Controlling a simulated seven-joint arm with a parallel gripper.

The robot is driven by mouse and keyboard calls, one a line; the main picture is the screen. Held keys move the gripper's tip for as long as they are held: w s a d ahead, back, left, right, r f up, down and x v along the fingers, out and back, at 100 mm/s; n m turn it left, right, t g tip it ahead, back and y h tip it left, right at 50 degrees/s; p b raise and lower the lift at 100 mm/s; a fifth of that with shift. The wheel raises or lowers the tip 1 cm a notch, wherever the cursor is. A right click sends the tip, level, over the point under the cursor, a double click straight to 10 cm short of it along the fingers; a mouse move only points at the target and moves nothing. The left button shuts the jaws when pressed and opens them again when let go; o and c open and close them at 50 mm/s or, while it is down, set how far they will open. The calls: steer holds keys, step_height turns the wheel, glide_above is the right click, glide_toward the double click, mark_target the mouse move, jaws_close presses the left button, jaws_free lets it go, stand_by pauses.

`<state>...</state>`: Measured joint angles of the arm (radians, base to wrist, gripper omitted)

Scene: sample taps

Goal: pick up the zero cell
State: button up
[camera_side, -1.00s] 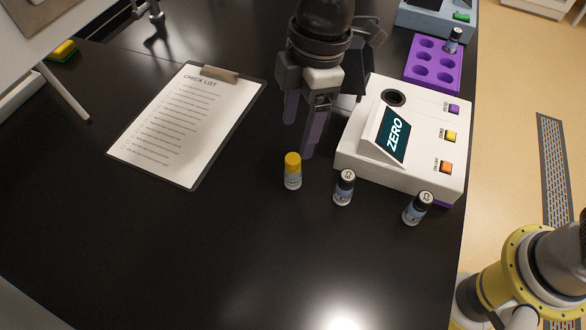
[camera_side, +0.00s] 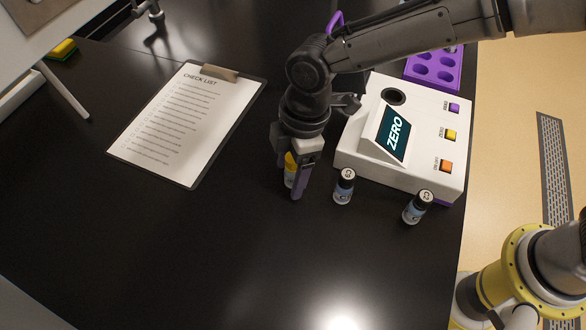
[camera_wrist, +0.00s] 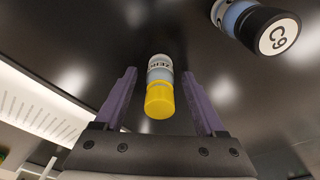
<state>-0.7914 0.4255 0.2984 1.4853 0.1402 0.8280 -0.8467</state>
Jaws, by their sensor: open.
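The zero cell (camera_wrist: 160,88) is a small vial with a yellow cap and a label partly reading "ZERO" in the wrist view. It stands upright on the black bench in the side view (camera_side: 290,172), partly hidden by my gripper. My gripper (camera_side: 290,188) is lowered over it with purple fingers. In the wrist view my gripper (camera_wrist: 160,95) is open, with one finger on each side of the cell and a gap visible on both sides.
A black-capped vial marked C9 (camera_wrist: 262,28) stands close to the right, also in the side view (camera_side: 344,187). Another black-capped vial (camera_side: 417,207) is farther right. A white meter (camera_side: 425,170) reading "ZERO" stands behind them. A clipboard (camera_side: 190,120) lies left. The front bench is clear.

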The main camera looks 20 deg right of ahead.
jaws_close()
stand_by(0.3)
steer(key=shift+r, duration=0.1)
